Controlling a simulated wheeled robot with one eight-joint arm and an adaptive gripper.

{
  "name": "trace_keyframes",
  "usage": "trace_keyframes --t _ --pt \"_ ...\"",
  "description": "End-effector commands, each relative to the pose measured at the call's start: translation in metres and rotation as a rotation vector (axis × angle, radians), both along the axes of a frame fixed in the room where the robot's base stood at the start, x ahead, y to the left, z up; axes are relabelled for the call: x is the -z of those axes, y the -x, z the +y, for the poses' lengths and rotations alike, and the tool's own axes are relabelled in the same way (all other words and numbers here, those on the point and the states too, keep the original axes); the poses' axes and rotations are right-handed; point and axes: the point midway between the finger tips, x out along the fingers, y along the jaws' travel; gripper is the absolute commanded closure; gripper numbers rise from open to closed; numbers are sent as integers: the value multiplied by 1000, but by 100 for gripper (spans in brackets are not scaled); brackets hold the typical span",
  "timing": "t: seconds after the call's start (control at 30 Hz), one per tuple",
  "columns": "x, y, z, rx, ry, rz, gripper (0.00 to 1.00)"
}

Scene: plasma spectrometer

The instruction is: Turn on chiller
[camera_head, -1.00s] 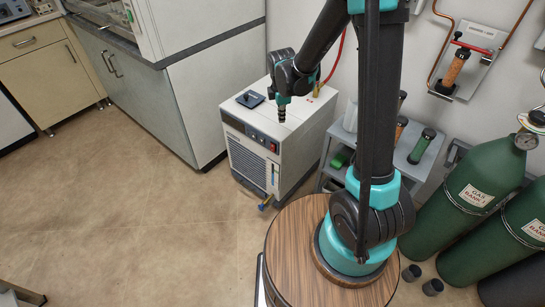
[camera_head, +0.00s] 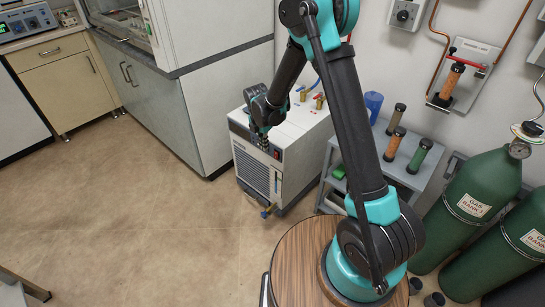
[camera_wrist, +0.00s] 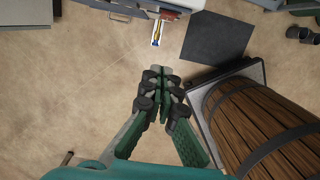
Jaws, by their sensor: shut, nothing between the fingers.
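The chiller (camera_head: 293,146) is a white box with a dark control strip along the upper front and a vent grille (camera_head: 252,174) below. It stands on the floor beside the grey cabinet. My gripper (camera_head: 264,146) is at the upper front of the chiller in the head view and covers part of the control strip. Whether it touches the panel I cannot tell. In the wrist view my gripper (camera_wrist: 163,72) has its fingers together and empty, with floor behind them.
A grey cart (camera_head: 398,174) with bottles stands right of the chiller. Green gas cylinders (camera_head: 469,200) stand at the right. The grey cabinet (camera_head: 224,112) is close on the left. A wooden barrel (camera_wrist: 262,125) shows in the wrist view. The floor (camera_head: 130,215) at left is open.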

Motion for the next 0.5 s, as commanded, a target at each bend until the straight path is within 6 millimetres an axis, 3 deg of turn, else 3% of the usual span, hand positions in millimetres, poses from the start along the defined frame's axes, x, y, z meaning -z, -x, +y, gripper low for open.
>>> trace_keyframes --t 0.17,0.5 --pt "8 -1 -1 1 0 0 100" --pt "62 -7 -5 3 0 0 100"
